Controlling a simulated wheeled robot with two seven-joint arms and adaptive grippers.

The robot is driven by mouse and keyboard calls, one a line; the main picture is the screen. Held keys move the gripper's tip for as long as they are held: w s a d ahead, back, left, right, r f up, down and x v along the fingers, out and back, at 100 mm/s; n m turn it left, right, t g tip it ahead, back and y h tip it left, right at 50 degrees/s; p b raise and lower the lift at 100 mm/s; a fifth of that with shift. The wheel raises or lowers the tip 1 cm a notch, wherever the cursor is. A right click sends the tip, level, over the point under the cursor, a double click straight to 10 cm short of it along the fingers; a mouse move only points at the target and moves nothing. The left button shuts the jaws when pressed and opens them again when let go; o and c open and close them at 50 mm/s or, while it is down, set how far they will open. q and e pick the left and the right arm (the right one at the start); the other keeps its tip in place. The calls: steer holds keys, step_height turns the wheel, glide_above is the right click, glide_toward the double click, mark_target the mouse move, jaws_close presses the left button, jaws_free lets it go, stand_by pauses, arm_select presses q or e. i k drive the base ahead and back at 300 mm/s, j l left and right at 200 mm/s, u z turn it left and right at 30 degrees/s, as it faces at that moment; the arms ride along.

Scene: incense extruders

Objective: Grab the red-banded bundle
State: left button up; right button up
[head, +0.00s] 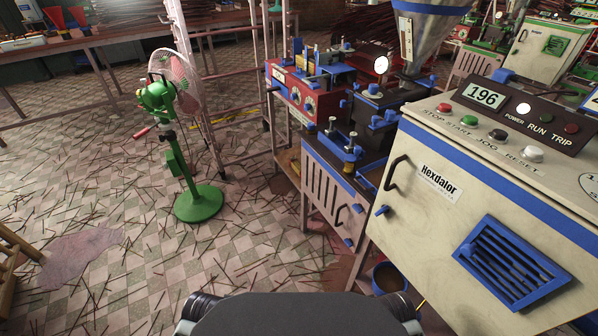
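I cannot make out a red-banded bundle in the head view. Dark reddish piles of thin sticks (190,10) lie on a far table at the top, too small to tell whether any has a red band. Neither of my grippers shows. Only parts of my own body show at the bottom edge.
A green pedestal fan (198,203) stands on the tiled floor, left of centre. A cream and blue control cabinet (425,225) reading 196 fills the right, beside an extruder (345,150). Loose sticks litter the open floor (235,250). A wooden frame (12,250) stands at the left edge.

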mark_target(295, 166)
steer(key=i+j+z, duration=0.9)
steer(key=j+z, duration=0.2)
steer(key=i+j+z, duration=0.15)
steer(key=j+z, duration=0.2)
steer(key=j, duration=0.3)
steer(key=i+j+z, duration=0.1)
steer(key=j+z, duration=0.3)
steer(key=j, duration=0.2)
steer(key=j+z, duration=0.35)
steer(key=j, duration=0.25)
steer(key=j+z, duration=0.35)
steer(key=j, duration=0.25)
steer(key=i+j, duration=0.25)
steer(key=j, duration=0.3)
